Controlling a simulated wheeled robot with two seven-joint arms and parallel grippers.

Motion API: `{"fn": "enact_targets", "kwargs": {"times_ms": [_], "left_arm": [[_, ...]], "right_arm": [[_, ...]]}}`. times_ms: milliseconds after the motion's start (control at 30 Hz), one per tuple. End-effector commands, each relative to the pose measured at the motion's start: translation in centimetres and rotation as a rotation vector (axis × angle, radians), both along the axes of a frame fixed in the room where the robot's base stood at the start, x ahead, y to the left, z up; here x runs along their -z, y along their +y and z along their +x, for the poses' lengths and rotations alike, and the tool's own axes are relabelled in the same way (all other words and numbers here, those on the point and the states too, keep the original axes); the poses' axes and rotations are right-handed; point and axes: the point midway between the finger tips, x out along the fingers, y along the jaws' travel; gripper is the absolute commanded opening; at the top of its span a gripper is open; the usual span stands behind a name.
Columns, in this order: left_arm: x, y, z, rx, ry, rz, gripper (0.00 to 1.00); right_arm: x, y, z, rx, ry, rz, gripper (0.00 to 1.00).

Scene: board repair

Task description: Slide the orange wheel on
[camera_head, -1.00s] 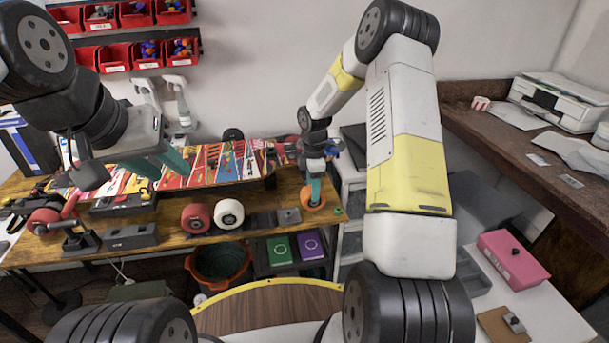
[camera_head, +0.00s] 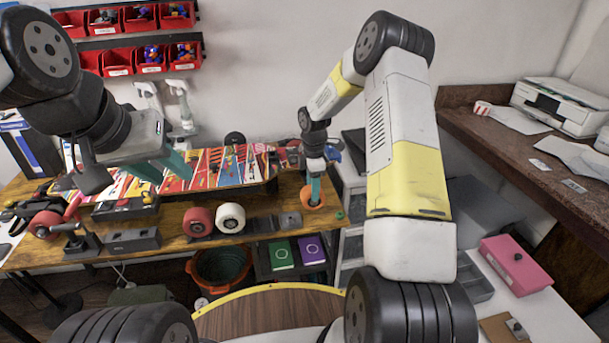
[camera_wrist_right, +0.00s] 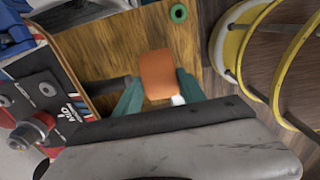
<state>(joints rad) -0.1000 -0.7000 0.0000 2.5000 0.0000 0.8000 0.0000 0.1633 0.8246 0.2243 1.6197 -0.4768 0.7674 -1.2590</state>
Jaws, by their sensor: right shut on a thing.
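The orange wheel (camera_head: 312,197) is at the right end of the wooden workbench, and it also shows in the right wrist view (camera_wrist_right: 157,72). My right gripper (camera_head: 313,185) points down and is shut on the orange wheel, with a teal finger on each side of it. The skateboard deck (camera_head: 225,167) lies across the bench, left of the right gripper. In the right wrist view, a truck with a red part and a metal end (camera_wrist_right: 38,128) shows at the lower left. My left gripper (camera_head: 163,170) is open and empty, above the deck's left part.
A red wheel (camera_head: 198,221) and a white wheel (camera_head: 230,217) stand at the bench's front edge. A green ring (camera_wrist_right: 179,13) lies on the bench near the orange wheel. A round yellow-rimmed stool (camera_wrist_right: 228,48) is close by. Red bins (camera_head: 118,62) hang on the wall.

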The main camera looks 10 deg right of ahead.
Motion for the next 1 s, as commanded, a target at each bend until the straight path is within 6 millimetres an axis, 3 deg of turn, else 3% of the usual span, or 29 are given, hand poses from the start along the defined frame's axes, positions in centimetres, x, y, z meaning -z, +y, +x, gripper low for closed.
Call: {"fn": "enact_targets", "kwargs": {"times_ms": [467, 1000], "left_arm": [[0.0, 0.0, 0.0, 0.000, 0.000, 0.000, 0.36], [0.0, 0.0, 0.0, 0.000, 0.000, 0.000, 0.36]], "right_arm": [[0.0, 0.0, 0.1, 0.000, -0.001, 0.000, 0.05], [0.0, 0.1, 1.8, 0.000, -0.001, 0.000, 0.05]]}}
